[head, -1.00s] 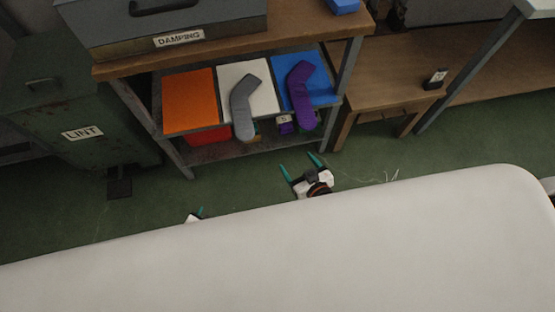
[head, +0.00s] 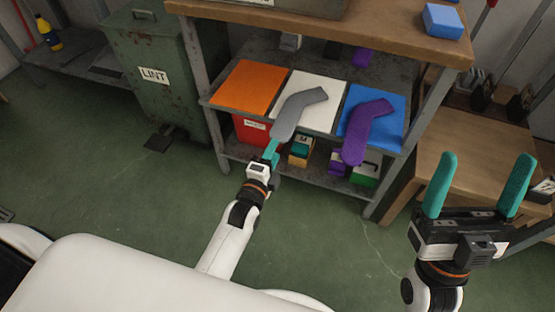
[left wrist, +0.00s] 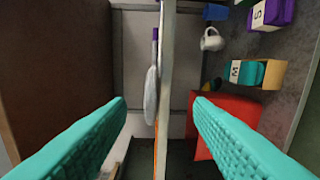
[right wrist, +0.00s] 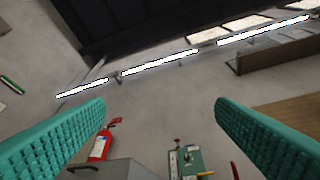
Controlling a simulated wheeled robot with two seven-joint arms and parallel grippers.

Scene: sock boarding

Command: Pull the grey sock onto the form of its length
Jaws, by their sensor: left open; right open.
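The grey sock (head: 298,110) lies bent on the white panel (head: 325,115) on the upper shelf of the rack. My left gripper (head: 271,152) is open at the sock's lower end, in front of the shelf edge; contact cannot be told. In the left wrist view the sock (left wrist: 151,92) shows edge-on, and the thin shelf edge (left wrist: 166,70) runs between the open fingers (left wrist: 158,118). My right gripper (head: 479,185) is open, empty and raised at the right, fingers up; its wrist view shows wall and ceiling. I cannot make out a sock form.
A purple sock (head: 368,130) lies on the blue panel (head: 395,125); the orange panel (head: 247,87) is bare. Below are a red bin (head: 252,130) and small labelled boxes (head: 301,150). A wooden table (head: 455,150) stands at right, a lint bin (head: 155,85) at left.

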